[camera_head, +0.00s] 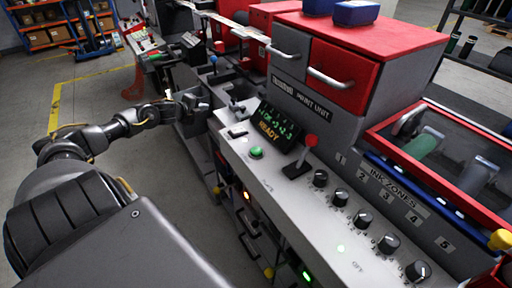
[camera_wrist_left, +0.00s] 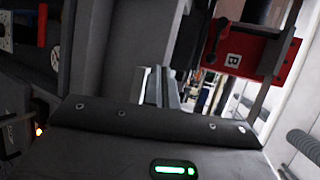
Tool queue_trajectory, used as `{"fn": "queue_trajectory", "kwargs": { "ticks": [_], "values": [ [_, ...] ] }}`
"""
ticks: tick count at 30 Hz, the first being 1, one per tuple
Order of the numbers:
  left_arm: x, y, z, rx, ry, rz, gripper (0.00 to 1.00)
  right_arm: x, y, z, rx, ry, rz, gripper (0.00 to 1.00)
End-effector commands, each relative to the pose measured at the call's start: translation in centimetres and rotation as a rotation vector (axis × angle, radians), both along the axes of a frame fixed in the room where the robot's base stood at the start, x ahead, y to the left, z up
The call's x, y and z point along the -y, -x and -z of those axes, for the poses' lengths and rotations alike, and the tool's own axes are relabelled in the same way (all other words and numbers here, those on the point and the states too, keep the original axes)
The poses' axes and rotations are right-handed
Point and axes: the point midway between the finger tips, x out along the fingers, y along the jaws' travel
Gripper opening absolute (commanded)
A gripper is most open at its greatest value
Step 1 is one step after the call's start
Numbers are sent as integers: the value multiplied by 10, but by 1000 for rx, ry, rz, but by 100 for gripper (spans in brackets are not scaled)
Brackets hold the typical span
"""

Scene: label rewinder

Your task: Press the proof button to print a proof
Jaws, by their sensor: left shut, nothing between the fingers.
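A round green button (camera_head: 256,152) sits on the light grey top of the control panel, left of a dark display with green lines and the word READY (camera_head: 279,127). The label near the button is too small to read, so I cannot confirm it is the proof button. My left gripper (camera_head: 203,103) is shut and empty. In the head view it is up and left of the green button, apart from it, beside the machine's far end. Its fingers also show in the left wrist view (camera_wrist_left: 160,88), where the button does not show. My right gripper is not in view.
A red-knobbed lever (camera_head: 310,141) stands right of the display. Several black knobs (camera_head: 363,219) line the panel toward the front right. A red and grey cabinet (camera_head: 345,60) rises behind the panel. Open floor (camera_head: 110,88) lies to the left, with orange shelving (camera_head: 60,30) far back.

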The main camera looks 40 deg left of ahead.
Motion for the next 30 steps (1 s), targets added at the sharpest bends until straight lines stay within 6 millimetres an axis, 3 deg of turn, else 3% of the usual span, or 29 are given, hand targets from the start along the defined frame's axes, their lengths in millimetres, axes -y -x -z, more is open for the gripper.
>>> {"fn": "queue_trajectory", "kwargs": {
  "ticks": [1,6,9,13,15,18,21,25,30],
  "values": [
    [13,-11,-36,16,-81,78,0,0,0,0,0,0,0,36],
    [76,-32,-136,48,-392,363,0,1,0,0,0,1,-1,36],
    [127,-32,-184,60,-610,556,0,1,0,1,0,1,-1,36],
    [205,-14,-227,75,-943,846,0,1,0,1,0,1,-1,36],
    [248,4,-237,84,-1139,1019,0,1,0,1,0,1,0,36],
    [300,37,-238,109,-1415,1271,0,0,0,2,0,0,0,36],
    [336,72,-227,159,-1663,1505,0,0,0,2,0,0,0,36],
    [358,103,-212,252,-1899,1716,0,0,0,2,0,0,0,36],
    [363,113,-206,325,-2036,1800,0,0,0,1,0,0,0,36]
  ]
}}
